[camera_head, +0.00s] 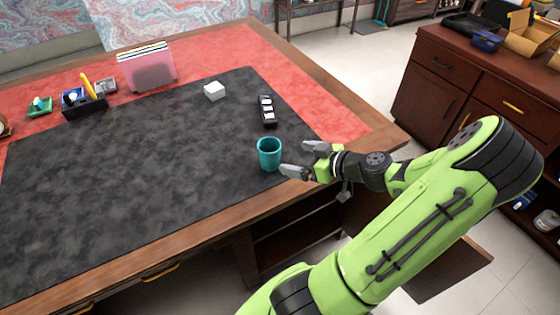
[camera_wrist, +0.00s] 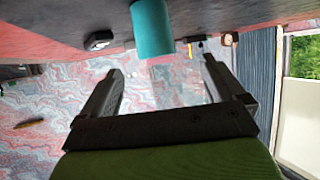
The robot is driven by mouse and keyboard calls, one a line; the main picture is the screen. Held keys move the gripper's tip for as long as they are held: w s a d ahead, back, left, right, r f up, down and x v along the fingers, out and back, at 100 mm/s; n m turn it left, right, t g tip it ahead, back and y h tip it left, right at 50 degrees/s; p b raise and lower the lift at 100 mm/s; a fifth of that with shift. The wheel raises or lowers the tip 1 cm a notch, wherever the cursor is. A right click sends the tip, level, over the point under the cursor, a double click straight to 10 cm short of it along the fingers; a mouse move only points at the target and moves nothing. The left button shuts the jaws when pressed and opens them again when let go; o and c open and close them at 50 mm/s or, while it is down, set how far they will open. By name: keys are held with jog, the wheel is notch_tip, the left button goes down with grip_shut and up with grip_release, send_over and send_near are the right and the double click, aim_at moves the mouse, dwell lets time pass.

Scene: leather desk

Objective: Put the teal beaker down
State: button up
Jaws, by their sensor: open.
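The teal beaker (camera_head: 269,154) stands upright on the black desk mat (camera_head: 130,165), near the mat's right front edge. In the head view my gripper (camera_head: 298,159) is open just to the right of the beaker, its fingers pointing toward it. In the wrist view the picture is upside down and the beaker (camera_wrist: 152,28) shows ahead of the open fingers (camera_wrist: 160,68), not between them. Nothing is held. The beaker's inside looks empty, but its bottom is hidden.
A black tray with white pieces (camera_head: 267,110) lies behind the beaker, and a white block (camera_head: 215,91) is farther back. A pink file holder (camera_head: 146,68) and a black pen organizer (camera_head: 84,106) stand at the back left. The mat left of the beaker is clear.

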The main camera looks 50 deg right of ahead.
jog(key=w+a+r+n+g, duration=0.2)
jog(key=a+g, duration=0.7)
jog(key=a, duration=0.8)
jog(key=s+a+r+m+t+h, duration=0.1)
jog(key=s+a+r+m, duration=0.2)
jog(key=s+a+r, duration=0.6)
jog(key=shift+s+a+r+t+h, duration=0.2)
jog(key=shift+s+r+t+h, duration=0.15)
jog(key=shift+s+r, duration=0.45)
